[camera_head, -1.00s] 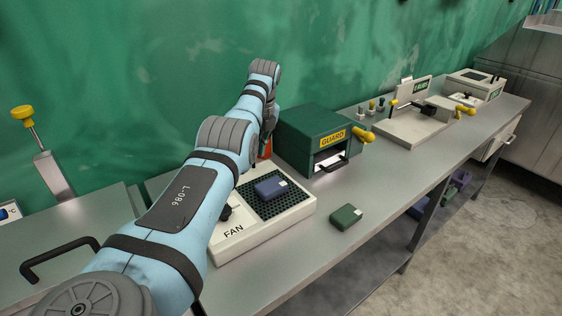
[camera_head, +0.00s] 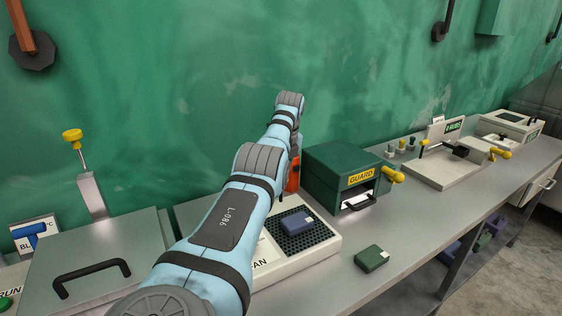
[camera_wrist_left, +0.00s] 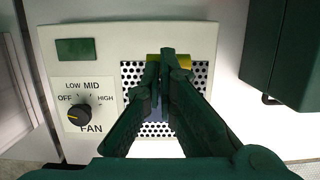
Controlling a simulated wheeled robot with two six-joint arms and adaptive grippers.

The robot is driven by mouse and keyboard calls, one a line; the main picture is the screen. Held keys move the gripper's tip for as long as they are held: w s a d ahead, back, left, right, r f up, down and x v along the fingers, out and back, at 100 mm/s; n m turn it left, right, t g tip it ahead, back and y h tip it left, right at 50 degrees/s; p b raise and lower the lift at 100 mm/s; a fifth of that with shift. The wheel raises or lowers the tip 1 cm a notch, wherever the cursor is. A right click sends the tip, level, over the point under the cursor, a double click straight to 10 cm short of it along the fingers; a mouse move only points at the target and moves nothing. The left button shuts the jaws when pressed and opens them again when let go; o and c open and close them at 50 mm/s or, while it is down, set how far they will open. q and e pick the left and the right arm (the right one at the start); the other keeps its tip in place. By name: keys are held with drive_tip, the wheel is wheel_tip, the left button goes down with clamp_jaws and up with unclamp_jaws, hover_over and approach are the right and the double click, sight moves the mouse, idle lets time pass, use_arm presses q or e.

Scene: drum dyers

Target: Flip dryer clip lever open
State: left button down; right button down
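The fan dryer (camera_head: 300,262) is a white box with a perforated black grille on the bench. A blue block (camera_head: 297,223) lies on its grille. In the left wrist view the dryer's white top (camera_wrist_left: 110,37) shows a FAN knob (camera_wrist_left: 78,115), a green panel and the grille (camera_wrist_left: 200,75). A yellow bar (camera_wrist_left: 182,60), possibly the clip lever, lies across the grille's far edge. My left gripper (camera_wrist_left: 162,58) has its dark green fingers together over the grille, their tips overlapping the bar in the picture. Contact cannot be told. The blue block is mostly hidden behind them. My right gripper is not in view.
The green GUARD box (camera_head: 345,165) with a yellow knob stands right of the dryer. A green block (camera_head: 371,258) lies near the bench's front edge. A metal lid with a black handle (camera_head: 92,272) and a yellow-knobbed lever (camera_head: 73,137) are at the left.

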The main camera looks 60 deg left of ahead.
use_arm(q)
drive_tip(key=shift+d, duration=0.1)
drive_tip(key=v, duration=1.2)
